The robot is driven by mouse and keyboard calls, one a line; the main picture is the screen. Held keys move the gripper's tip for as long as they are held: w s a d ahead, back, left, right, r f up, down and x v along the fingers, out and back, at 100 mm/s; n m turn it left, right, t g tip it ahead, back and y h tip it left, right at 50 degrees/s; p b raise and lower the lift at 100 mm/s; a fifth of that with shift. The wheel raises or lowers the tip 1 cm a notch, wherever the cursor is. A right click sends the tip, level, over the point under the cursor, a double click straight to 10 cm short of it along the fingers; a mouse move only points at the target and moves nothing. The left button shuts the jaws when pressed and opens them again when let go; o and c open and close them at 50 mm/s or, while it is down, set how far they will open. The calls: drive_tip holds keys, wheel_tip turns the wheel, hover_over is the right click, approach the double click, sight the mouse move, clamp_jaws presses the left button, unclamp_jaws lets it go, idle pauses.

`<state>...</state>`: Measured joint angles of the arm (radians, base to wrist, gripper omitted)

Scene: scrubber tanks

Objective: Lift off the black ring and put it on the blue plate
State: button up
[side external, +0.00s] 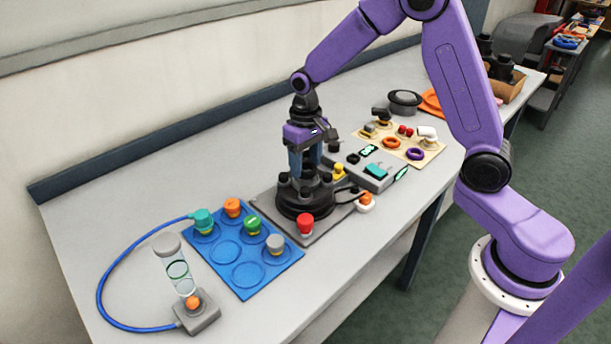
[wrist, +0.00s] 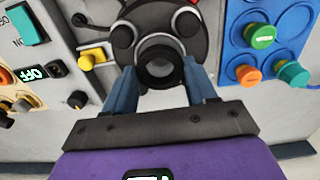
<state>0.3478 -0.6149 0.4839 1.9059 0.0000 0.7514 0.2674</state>
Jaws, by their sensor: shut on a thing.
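The black base unit (side external: 304,203) is a round black body with several knobs around its top, standing on a grey plate. My gripper (side external: 306,172) points straight down over its middle. In the wrist view, my gripper (wrist: 162,78) has a blue finger on each side of the black ring (wrist: 160,42) and is shut on it. The ring's dark hole faces the camera; it appears at the centre of the unit, and I cannot tell whether it is clear of it. The blue plate (side external: 239,263) lies to the left with several knobs in its round recesses; some recesses are empty.
A red knob (side external: 305,223) stands at the unit's front edge. A clear cylinder (side external: 177,268) with a blue hose is at far left. A grey switch box (side external: 375,173) and a tan board (side external: 411,150) with rings lie to the right. Bare table lies behind the unit.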

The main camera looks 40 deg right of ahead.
drive_tip(key=shift+r, duration=0.1)
drive_tip(key=shift+r, duration=2.4)
drive_tip(key=s+a+f, duration=0.1)
drive_tip(key=s+a, duration=1.5)
drive_tip(key=s, duration=0.2)
hover_over(247, 274)
drive_tip(key=f, duration=0.9)
drive_tip(key=shift+s+d+f, duration=0.2)
drive_tip(key=shift+s+d, duration=0.05)
drive_tip(key=shift+w+a+f, duration=0.1)
drive_tip(key=shift+w+f, duration=0.05)
drive_tip(key=shift+f, duration=0.8)
drive_tip(key=shift+w+a+f, duration=0.1)
drive_tip(key=shift+f, duration=0.85)
